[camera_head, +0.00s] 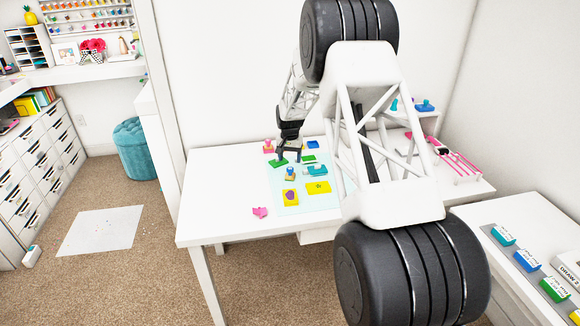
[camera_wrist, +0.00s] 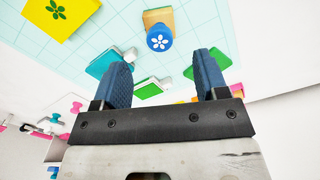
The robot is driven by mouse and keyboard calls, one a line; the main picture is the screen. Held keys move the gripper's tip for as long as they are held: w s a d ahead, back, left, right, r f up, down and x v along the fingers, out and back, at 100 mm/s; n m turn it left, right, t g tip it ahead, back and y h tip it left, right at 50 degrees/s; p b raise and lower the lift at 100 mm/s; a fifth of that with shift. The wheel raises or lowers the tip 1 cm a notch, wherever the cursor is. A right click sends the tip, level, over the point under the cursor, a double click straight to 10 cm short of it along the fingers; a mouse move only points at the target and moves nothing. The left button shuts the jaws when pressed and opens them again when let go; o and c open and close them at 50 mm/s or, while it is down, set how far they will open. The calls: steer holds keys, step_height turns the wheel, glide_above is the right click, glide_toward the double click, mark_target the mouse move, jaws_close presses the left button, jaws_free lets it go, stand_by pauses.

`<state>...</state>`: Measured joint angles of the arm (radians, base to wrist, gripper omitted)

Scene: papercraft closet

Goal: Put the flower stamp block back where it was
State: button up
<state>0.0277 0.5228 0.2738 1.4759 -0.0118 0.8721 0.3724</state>
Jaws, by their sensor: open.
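The flower stamp block (camera_wrist: 158,38) has a round blue face with a white flower and a tan wooden body. In the wrist view it is ahead of my fingertips, roughly in line with the gap between them and not in their grip. In the head view, a small wooden block with blue parts (camera_head: 290,174), likely the same block, is on the pale cutting mat. My gripper (camera_head: 288,160) is open and empty, low over the table's back part beside a green pad (camera_head: 278,163). Its two blue fingers also show apart in the wrist view (camera_wrist: 163,62).
Close by are a teal pad (camera_head: 317,170), a yellow card with a green flower (camera_head: 318,187), a yellow card with a purple shape (camera_head: 290,197) and a pink stamp (camera_head: 268,146). A pink scrap (camera_head: 260,212) lies near the front. The table's left part is clear.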

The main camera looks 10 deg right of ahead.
mark_target(290, 169)
steer(key=shift+r, duration=1.9)
steer(key=s+a+r+n+t, duration=0.1)
steer(key=s+r, duration=1.1)
steer(key=s, duration=0.4)
steer(key=s+a+r+n, duration=0.1)
steer(key=s+r, duration=1.1)
steer(key=s, duration=0.4)
steer(key=s+f+n+t, duration=0.1)
steer(key=s+n, duration=0.1)
steer(key=s, duration=3.1)
steer(key=shift+s+a+f+t, duration=0.2)
steer(key=shift+s+t, duration=0.1)
steer(key=shift+s, duration=0.05)
